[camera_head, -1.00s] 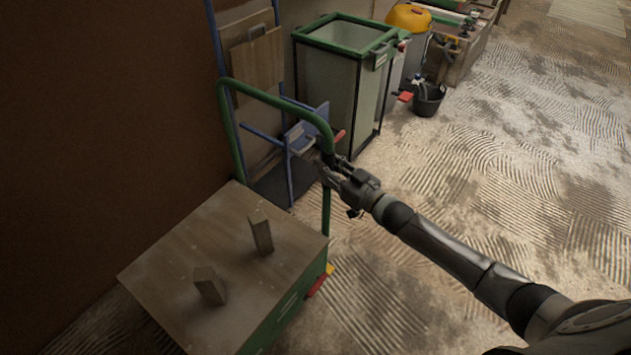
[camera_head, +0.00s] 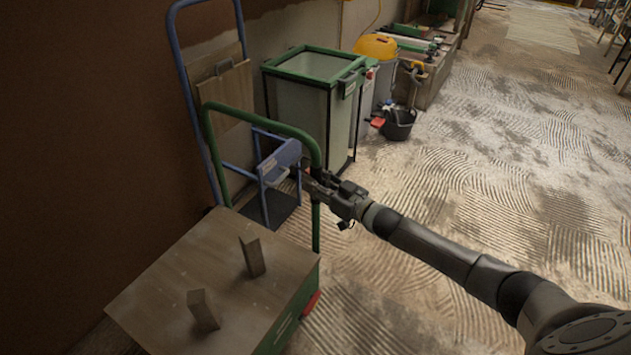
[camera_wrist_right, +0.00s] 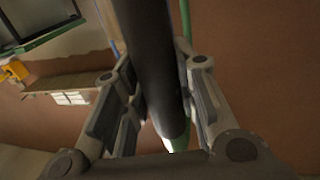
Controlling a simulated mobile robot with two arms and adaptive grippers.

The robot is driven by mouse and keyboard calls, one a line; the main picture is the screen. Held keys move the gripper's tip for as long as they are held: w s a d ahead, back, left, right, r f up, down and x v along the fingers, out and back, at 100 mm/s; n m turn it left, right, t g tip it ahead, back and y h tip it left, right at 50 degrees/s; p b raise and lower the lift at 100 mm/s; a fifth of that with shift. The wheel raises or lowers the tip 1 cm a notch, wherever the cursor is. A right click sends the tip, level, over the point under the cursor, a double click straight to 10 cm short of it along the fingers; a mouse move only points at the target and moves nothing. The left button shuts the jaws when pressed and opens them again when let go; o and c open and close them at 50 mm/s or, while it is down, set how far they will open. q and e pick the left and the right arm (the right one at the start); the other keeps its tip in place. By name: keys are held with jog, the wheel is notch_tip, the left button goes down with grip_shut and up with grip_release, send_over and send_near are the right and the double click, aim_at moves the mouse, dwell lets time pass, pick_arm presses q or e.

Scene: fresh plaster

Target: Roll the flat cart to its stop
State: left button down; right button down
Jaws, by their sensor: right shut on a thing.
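The flat cart (camera_head: 190,265) stands at the lower left of the head view, with a wooden deck and a green side. Two small wooden blocks stand on its deck. Its green tube handle (camera_head: 262,122) rises at the far end of the deck. My right gripper (camera_head: 313,182) is at the right upright of this handle. In the right wrist view a dark bar (camera_wrist_right: 155,65) runs between the two fingers, which are closed against it, with green below. My left gripper is in neither view. I cannot make out the cart's stop.
A blue hand truck (camera_head: 180,75) leans against the brown wall just beyond the cart. A green-framed bin (camera_head: 300,105), a yellow-topped container (camera_head: 376,46) and a black bucket (camera_head: 398,125) stand farther along. The ridged floor to the right is open.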

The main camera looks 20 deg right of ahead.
jog(key=shift+w+d+r, duration=0.1)
jog(key=shift+w+d, duration=0.05)
jog(key=shift+d, duration=0.15)
jog(key=c, duration=1.4)
grip_release()
jog(key=shift+o, duration=1.3)
jog(key=v, duration=1.2)
